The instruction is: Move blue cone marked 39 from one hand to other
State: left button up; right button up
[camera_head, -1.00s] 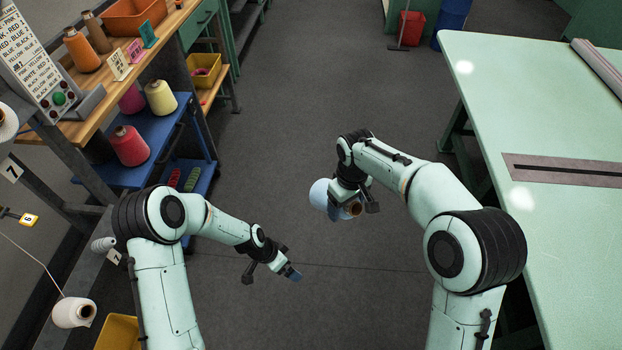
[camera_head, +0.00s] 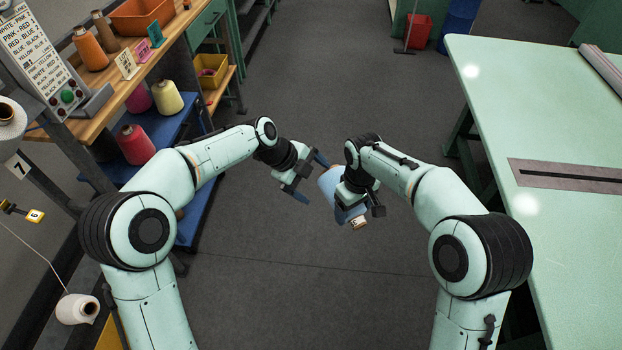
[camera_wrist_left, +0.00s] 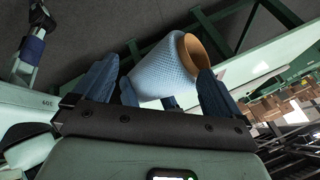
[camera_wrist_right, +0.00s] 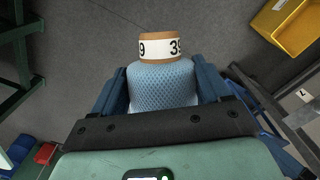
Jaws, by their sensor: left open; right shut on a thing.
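The light blue cone (camera_head: 331,184) is held in the air by my right gripper (camera_head: 362,210), tilted, with its brown tip at the lower right. In the right wrist view the cone (camera_wrist_right: 162,82) sits between the blue fingers, and its white band reads 39 in part. My left gripper (camera_head: 312,179) is open and empty, just left of the cone, its fingers pointing toward it. In the left wrist view the cone (camera_wrist_left: 160,68) shows ahead of and partly between the open fingers, with its hollow brown end facing right. I cannot tell whether they touch.
A pale green table (camera_head: 490,120) stands at the right. A shelf rack at the left holds a red cone (camera_head: 136,145), a yellow cone (camera_head: 167,97) and an orange bin (camera_head: 140,15). A white cone (camera_head: 77,309) is at lower left. The floor between is clear.

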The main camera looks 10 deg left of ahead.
pick_arm(q)
jog(key=s+d+x, duration=0.1)
jog(key=s+x, duration=0.1)
jog(key=x, duration=1)
jog(key=shift+w+d, duration=0.25)
jog(key=shift+w, duration=0.05)
pick_arm(e)
jog(key=shift+o, duration=1.1)
jog(key=shift+w+a+r, duration=0.15)
jog(key=shift+a+r, duration=0.25)
jog(key=shift+a, duration=0.25)
pick_arm(q)
jog(key=shift+f, duration=0.1)
jog(key=c, duration=0.9)
jog(key=shift+o, duration=0.2)
pick_arm(e)
jog(key=o, duration=1.2)
pick_arm(q)
jog(key=shift+w, duration=0.1)
jog(key=shift+c, duration=0.7)
pick_arm(e)
jog(key=shift+d, duration=0.1)
pick_arm(q)
jog(key=shift+w+a, duration=0.1)
jog(key=shift+a, duration=0.1)
pick_arm(e)
jog(key=shift+d, duration=0.1)
